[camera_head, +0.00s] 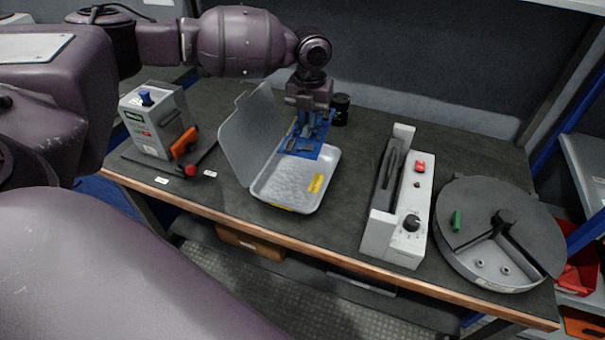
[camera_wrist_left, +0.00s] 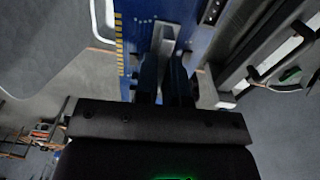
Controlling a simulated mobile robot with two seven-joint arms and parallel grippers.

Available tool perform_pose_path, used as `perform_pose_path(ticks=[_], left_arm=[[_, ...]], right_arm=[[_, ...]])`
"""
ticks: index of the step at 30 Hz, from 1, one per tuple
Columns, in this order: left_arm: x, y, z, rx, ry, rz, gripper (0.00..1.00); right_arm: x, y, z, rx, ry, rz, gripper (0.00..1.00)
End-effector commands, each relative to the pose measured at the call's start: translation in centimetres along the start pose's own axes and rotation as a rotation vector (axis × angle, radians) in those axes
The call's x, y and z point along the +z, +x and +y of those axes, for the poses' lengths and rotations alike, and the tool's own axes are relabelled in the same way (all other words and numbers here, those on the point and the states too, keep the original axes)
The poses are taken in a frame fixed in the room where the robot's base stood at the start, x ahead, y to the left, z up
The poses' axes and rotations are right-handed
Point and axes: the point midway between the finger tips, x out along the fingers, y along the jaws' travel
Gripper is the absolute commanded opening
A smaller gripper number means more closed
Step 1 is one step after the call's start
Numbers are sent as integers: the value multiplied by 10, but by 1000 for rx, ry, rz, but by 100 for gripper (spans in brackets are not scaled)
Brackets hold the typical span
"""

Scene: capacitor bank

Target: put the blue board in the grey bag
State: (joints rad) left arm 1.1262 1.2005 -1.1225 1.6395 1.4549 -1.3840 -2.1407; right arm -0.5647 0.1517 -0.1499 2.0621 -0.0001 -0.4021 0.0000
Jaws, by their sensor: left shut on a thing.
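The blue board (camera_head: 303,152) is a flat blue plate with small parts on it. My left gripper (camera_head: 312,122) is shut on it from above. In the head view the board overlaps the far inner part of the grey bag (camera_head: 279,190); I cannot tell whether they touch. The bag lies open like a shallow tray, with its flap (camera_head: 250,128) raised on the left and a yellow label inside. In the left wrist view the board (camera_wrist_left: 137,38) stands beyond the gripper fingers (camera_wrist_left: 165,88), with yellow marks along its left edge. My right gripper is out of view.
A grey box with a blue knob (camera_head: 150,120) stands left of the bag. A white slotted device (camera_head: 405,205) and a round grey unit (camera_head: 500,230) stand to the right. A small black cylinder (camera_head: 341,108) is behind the gripper. The dark bench is clear between bag and white device.

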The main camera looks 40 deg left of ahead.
Motion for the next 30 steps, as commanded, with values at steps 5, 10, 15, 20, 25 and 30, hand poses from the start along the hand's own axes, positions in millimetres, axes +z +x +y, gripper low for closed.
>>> perform_pose_path(ticks=[5, 10, 15, 20, 25, 30], left_arm=[[6, -7, 4, 0, 78, 0, 0], [6, 16, 4, 1, 89, 5, 0], [6, 55, 4, 2, 88, 6, 0], [6, 89, 4, 1, 87, 6, 0], [6, 120, 4, 0, 87, 4, 0], [6, 133, 4, -1, 86, 1, 0]], right_arm=[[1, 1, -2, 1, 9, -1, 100], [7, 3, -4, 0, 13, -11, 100], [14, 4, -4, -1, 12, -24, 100], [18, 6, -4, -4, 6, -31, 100], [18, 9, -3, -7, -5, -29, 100], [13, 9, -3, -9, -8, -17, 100]])
